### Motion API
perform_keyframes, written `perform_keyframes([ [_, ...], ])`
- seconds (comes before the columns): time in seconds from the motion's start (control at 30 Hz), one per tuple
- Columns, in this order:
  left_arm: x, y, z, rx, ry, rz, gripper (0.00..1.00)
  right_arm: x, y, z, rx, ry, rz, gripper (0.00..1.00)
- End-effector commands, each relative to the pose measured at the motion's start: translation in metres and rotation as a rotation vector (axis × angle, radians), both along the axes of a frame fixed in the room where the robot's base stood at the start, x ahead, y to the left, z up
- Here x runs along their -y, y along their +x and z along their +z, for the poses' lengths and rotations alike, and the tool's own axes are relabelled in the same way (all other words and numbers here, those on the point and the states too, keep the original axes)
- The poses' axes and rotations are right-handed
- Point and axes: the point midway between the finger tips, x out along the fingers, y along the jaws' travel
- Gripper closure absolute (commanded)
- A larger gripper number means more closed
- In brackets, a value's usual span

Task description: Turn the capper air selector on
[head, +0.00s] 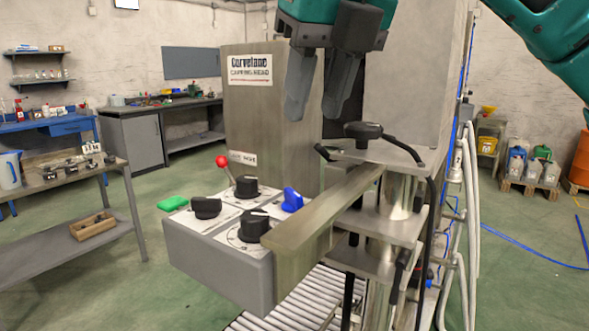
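A grey control box (222,262) with a white top panel stands in front of the machine cabinet marked as a capping head (262,130). It carries black rotary knobs at left (206,207), back (246,187) and front (254,225), a blue knob (292,199) and a red-ball lever (223,163). The panel's small labels are unreadable, so I cannot tell which control is the capper air selector. My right gripper (316,112) hangs above and behind the box, pointing down, with its fingers apart and empty. It touches no control. My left gripper is out of view.
A metal bar (325,208) runs along the box's right side, partly blocking access. A black-handled clamp (363,132) stands behind it. A roller conveyor (285,305) lies below. A green piece (172,203) shows at the box's left. Open floor lies at left.

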Motion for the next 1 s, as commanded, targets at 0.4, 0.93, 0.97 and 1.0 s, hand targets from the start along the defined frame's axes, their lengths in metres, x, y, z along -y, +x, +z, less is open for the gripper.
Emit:
perform_keyframes([
  [0.4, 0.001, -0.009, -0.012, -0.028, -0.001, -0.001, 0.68, -0.01, 0.019, -0.056, -0.005, -0.001, 0.003, 0.63],
  [0.93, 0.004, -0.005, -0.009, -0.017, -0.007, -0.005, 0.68, -0.022, 0.043, -0.119, -0.001, -0.001, 0.002, 0.63],
  [0.97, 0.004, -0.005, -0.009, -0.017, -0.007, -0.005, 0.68, -0.022, 0.043, -0.12, -0.001, -0.001, 0.002, 0.63],
  [1.0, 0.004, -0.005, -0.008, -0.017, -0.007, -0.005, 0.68, -0.022, 0.043, -0.12, -0.001, -0.001, 0.002, 0.63],
])
